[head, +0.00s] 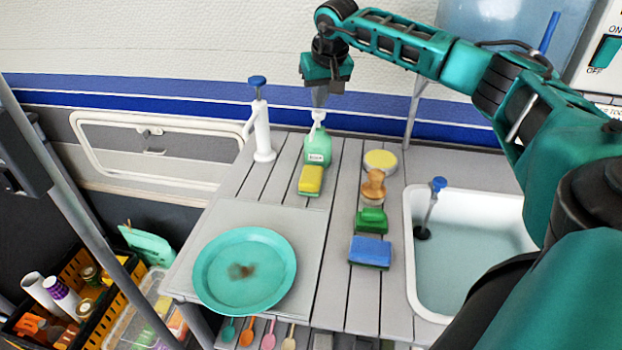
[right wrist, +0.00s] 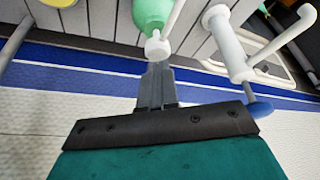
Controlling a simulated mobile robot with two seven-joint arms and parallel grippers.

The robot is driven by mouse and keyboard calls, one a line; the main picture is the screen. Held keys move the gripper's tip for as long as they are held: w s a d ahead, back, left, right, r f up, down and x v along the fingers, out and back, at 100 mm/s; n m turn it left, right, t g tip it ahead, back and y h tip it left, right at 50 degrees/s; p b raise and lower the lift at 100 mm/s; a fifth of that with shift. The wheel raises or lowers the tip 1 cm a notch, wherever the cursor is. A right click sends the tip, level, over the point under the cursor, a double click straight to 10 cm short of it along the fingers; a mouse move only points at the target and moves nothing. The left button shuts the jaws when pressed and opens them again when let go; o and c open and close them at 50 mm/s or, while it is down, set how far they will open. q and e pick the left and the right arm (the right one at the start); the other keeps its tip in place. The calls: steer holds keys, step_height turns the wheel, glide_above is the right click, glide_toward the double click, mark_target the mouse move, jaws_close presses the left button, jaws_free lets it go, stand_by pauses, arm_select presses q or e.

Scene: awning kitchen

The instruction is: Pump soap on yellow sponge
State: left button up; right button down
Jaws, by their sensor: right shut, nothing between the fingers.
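A green soap bottle (head: 317,147) with a white pump head (head: 318,115) stands near the back of the slatted counter. The yellow sponge (head: 311,179), with a green underside, lies directly in front of the bottle. My right gripper (head: 319,98) points down just above the pump head, shut and empty. In the right wrist view the shut fingers (right wrist: 156,75) are right at the white pump cap (right wrist: 157,47); whether they touch it I cannot tell. The green bottle (right wrist: 152,14) is partly cut off there. My left gripper is not in view.
A white tap with a blue knob (head: 261,125) stands left of the bottle. A brown-handled brush (head: 373,186), a green sponge (head: 371,220) and a blue sponge (head: 370,252) are to the right, beside a white sink (head: 413,262). A stained teal plate (head: 215,290) sits in front.

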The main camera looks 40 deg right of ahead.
steer(key=shift+r, duration=0.1)
step_height(320, 180, up, 3)
steer(key=p, duration=0.3)
steer(key=shift+f, duration=0.2)
steer(key=shift+r+p, duration=0.5)
steer(key=shift+r, duration=1.15)
steer(key=shift+s+a, duration=0.1)
